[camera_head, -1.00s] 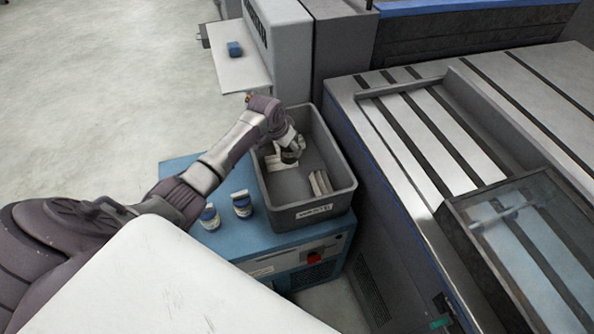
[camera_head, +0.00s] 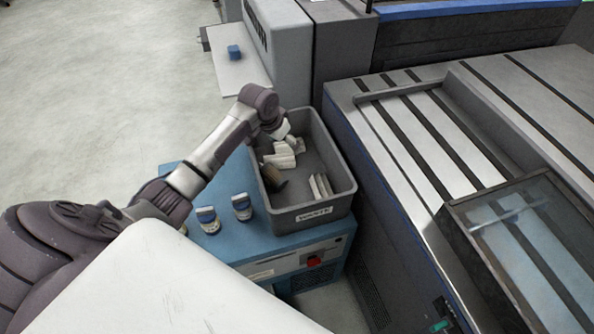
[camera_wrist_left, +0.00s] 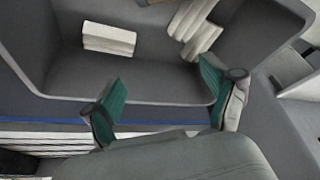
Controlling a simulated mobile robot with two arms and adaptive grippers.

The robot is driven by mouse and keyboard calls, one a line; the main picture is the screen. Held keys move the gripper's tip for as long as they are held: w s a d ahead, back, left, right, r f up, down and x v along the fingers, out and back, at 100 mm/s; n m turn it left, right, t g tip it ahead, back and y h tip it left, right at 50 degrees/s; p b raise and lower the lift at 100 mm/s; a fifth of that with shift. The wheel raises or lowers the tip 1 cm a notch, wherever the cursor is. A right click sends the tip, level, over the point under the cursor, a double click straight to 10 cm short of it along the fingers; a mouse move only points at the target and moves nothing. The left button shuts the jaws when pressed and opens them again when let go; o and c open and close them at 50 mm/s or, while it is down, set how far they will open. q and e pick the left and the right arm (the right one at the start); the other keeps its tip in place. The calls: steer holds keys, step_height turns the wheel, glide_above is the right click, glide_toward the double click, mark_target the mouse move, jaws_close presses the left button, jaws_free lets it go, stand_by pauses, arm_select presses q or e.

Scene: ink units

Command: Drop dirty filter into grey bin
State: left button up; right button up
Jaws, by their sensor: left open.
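The dirty filter (camera_head: 274,179), a small brown cylinder, lies inside the grey bin (camera_head: 312,218) near its left wall. The bin has a white label on its front and also shows in the left wrist view (camera_wrist_left: 150,88). My left gripper (camera_head: 281,131) is above the back left part of the bin, apart from the filter. In the left wrist view its green-padded fingers (camera_wrist_left: 161,84) are spread with nothing between them. A sliver of brown at that view's top edge may be the filter. My right gripper is not in view.
Several white folded pieces (camera_head: 320,186) lie in the bin. The bin stands on a blue cabinet (camera_head: 228,247), with two small blue-and-white containers (camera_head: 242,207) to its left. A large grey machine (camera_head: 425,180) stands close on the right.

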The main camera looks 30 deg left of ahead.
arm_select(q)
steer(key=v, duration=0.6)
steer(key=shift+s+r, duration=0.2)
steer(key=shift+r, duration=0.15)
